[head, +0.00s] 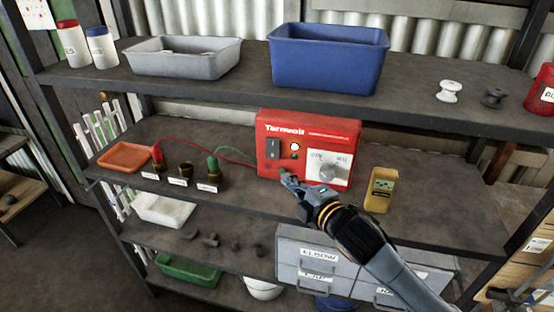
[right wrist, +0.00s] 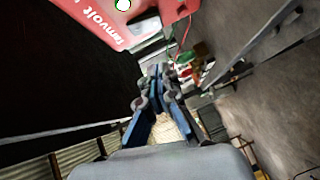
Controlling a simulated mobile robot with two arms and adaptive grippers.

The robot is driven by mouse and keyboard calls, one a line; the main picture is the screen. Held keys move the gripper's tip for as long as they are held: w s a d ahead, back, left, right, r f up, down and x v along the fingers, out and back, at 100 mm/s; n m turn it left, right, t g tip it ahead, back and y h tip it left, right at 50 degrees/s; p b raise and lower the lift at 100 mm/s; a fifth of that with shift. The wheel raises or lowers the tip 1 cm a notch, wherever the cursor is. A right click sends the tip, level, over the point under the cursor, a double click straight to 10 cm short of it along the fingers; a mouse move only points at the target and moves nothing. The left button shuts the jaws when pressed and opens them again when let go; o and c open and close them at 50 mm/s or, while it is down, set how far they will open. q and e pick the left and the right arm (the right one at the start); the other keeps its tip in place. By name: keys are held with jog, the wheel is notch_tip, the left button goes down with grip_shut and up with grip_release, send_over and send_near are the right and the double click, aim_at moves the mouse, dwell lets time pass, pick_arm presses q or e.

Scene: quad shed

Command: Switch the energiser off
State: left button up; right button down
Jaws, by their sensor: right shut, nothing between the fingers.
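The energiser is a red box (head: 308,132) on the middle shelf, marked "Tarnvolt". Its dark rocker switch (head: 273,149) is on the left of its face, with a lit round lamp (head: 295,147) beside it. A white panel with a grey knob (head: 327,171) is on the right. My right gripper (head: 287,178) is shut and empty, just in front of the box's lower left, below the switch. I cannot tell if it touches. In the right wrist view the shut fingertips (right wrist: 156,72) are below the red box (right wrist: 105,22). My left gripper is not in view.
Red and green leads run left to terminals (head: 212,172) on the shelf. An orange tray (head: 124,157) is further left and a yellow tester (head: 381,189) stands right of the box. Blue (head: 328,58) and grey (head: 183,56) tubs are on the shelf above; grey drawers (head: 318,263) are below.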

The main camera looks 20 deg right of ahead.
jog(key=p, duration=0.1)
send_near(273, 155)
jog(key=w+a, duration=0.3)
jog(key=a, duration=0.1)
jog(key=w, duration=0.1)
jog(key=w+d, duration=0.1)
jog(key=w+d+p, duration=0.1)
jog(key=shift+w+f, duration=0.1)
jog(key=shift+f, duration=0.2)
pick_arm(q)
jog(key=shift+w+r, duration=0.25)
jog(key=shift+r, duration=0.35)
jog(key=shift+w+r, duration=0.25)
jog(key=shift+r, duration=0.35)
pick_arm(e)
jog(key=b, duration=0.1)
jog(key=f+b, duration=0.1)
jog(key=shift+w+d+f+n+t+b, duration=0.2)
jog(key=shift+w+n+t+b, duration=0.1)
jog(key=shift+b, duration=0.1)
jog(key=shift+r+p, duration=0.5)
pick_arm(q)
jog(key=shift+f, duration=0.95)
pick_arm(e)
jog(key=shift+f, duration=0.1)
